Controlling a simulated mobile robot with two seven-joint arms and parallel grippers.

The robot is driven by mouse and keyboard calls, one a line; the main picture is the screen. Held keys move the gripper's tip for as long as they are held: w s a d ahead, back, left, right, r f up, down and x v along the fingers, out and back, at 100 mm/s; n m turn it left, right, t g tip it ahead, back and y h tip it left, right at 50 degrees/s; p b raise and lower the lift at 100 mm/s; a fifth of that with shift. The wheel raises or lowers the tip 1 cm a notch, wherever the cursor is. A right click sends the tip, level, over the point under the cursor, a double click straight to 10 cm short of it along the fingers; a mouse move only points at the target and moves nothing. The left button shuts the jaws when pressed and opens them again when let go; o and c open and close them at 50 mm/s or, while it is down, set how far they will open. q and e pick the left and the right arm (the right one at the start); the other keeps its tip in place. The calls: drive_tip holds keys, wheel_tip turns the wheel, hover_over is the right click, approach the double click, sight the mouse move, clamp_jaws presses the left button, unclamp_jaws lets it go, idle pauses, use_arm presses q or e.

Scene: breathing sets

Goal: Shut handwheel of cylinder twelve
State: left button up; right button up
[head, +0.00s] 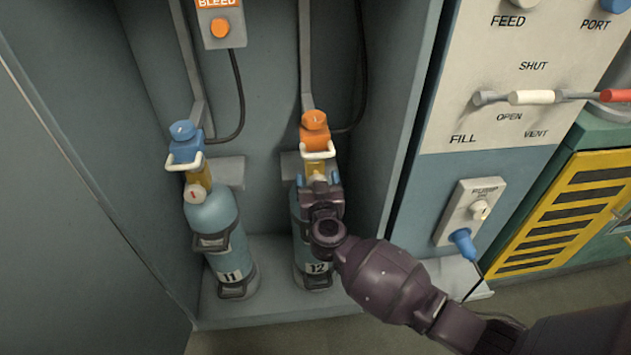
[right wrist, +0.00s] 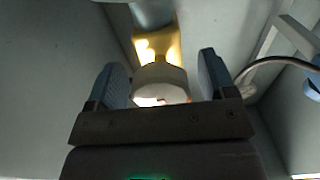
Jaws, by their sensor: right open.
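Cylinder twelve (head: 313,268), a blue bottle labelled 12, stands upright in the cabinet, partly hidden by my right arm. Its yellow valve (right wrist: 158,46) shows in the right wrist view. The white round handwheel (right wrist: 160,78) on that valve lies between the two blue fingers of my right gripper (right wrist: 167,78). The jaws are open, one finger on each side of the handwheel; I cannot tell whether either touches it. My left gripper is not in view.
Cylinder eleven (head: 213,215), with its own white handwheel (head: 196,193), stands to the left. An orange connector (head: 314,130) sits above cylinder twelve's valve, a blue one (head: 186,142) above cylinder eleven's. The cabinet wall and a control panel (head: 500,80) are on the right.

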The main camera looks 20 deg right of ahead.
drive_tip(key=shift+w, duration=0.2)
drive_tip(key=c, duration=0.9)
drive_tip(key=shift+d+r+p, duration=0.1)
drive_tip(key=shift+r+p, duration=0.25)
drive_tip(key=shift+p, duration=0.1)
drive_tip(key=shift+r+m+p, duration=0.15)
drive_tip(key=shift+m+p, duration=0.25)
drive_tip(key=shift+m, duration=0.1)
drive_tip(key=shift+m+p, duration=0.3)
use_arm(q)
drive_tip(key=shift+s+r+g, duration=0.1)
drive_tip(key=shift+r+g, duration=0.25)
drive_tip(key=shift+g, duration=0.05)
use_arm(e)
drive_tip(key=shift+f+m, duration=0.45)
drive_tip(key=shift+m, duration=0.35)
drive_tip(key=o, duration=0.9)
use_arm(q)
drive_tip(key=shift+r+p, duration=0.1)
drive_tip(key=shift+p, duration=0.25)
use_arm(e)
drive_tip(key=shift+s, duration=0.15)
